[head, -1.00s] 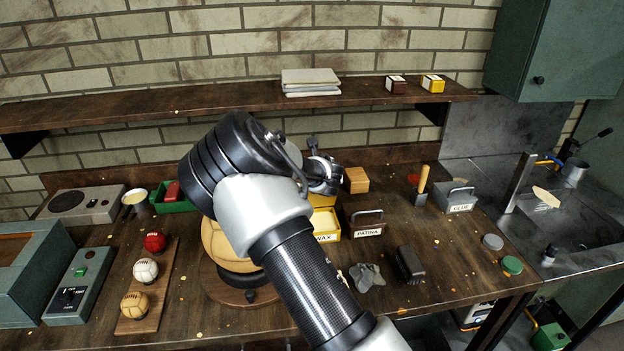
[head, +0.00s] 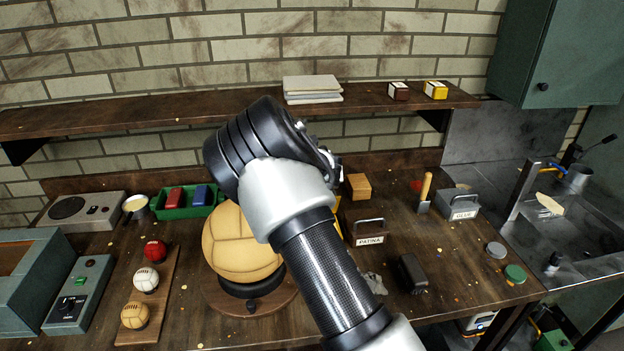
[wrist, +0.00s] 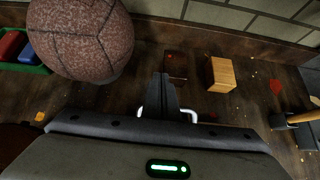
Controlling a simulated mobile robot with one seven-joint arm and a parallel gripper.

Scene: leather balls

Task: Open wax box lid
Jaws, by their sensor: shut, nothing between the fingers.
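The yellow wax box is almost wholly hidden behind my arm in the head view; only a thin yellow sliver (head: 339,231) shows beside the patina box. Its label and lid are out of sight, so I cannot tell how the lid stands. My gripper (wrist: 164,80) shows in the wrist view with its dark fingers together and nothing between them. A pale bent metal bar (wrist: 191,115) shows on both sides of the fingers. It looks like a handle, but I cannot tell whose, or whether the fingers touch it. In the head view my forearm hides the gripper.
The patina box (head: 369,239) stands just right of the hidden wax box. A wooden block (head: 358,187) lies behind. A tan ball (head: 240,245) on a round stand is to the left. A dark brush (head: 412,272) and the glue box (head: 463,206) are to the right.

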